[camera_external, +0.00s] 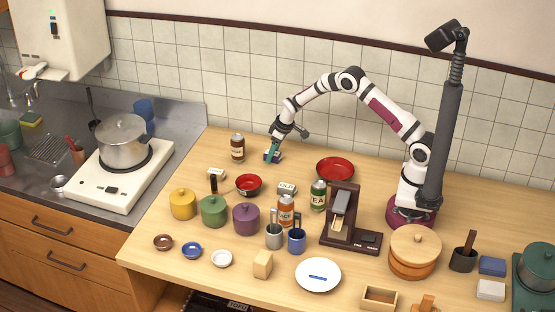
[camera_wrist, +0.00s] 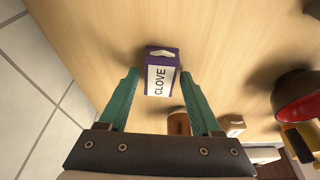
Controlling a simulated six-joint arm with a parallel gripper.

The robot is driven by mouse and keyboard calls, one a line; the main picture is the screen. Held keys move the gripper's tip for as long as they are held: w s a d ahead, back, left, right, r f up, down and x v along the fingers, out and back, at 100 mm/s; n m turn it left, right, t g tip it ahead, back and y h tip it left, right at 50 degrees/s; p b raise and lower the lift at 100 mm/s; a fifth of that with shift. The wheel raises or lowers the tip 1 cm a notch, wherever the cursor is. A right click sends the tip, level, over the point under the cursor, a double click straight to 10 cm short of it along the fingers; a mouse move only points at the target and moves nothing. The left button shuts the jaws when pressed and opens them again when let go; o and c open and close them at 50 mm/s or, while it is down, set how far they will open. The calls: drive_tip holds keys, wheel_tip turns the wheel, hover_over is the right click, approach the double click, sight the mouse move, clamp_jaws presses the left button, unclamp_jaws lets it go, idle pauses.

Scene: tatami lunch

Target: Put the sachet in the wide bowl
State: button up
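A small purple packet with a white label reading CLOVE, the likely sachet (camera_wrist: 162,76), stands out in the wrist view. It lies between and just beyond my two teal fingertips, with a gap on each side. In the external view my gripper (camera_external: 271,154) is low over the back of the table, and the packet shows as a dark spot at its fingers. My gripper (camera_wrist: 160,80) is open. A smaller red bowl (camera_external: 248,183) sits nearer the front left.
A brown jar (camera_external: 238,148) stands left of my gripper. Yellow, green and purple pots (camera_external: 246,219), bottles and a dark wooden stand (camera_external: 342,215) crowd the middle. The tiled wall (camera_external: 240,90) is behind. Bare table lies between packet and wide bowl.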

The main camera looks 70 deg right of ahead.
clamp_jaws()
drive_tip(key=shift+r, duration=0.3)
drive_tip(key=v, duration=0.4)
drive_tip(key=shift+w+d+r, duration=0.1)
drive_tip(key=shift+w+d, duration=0.15)
drive_tip(key=shift+w, duration=0.15)
drive_tip(key=s+d+r, duration=0.6)
drive_tip(key=s+d, duration=0.1)
drive_tip(key=s, duration=0.2)
drive_tip(key=n+g+y, duration=0.2)
drive_tip(key=n+y, duration=0.1)
drive_tip(key=n, duration=1.1)
hover_over(333, 177)
drive_tip(key=d, duration=0.1)
drive_tip(key=shift+n, duration=0.3)
drive_tip(key=f, duration=0.9)
drive_tip(key=shift+s, duration=0.3)
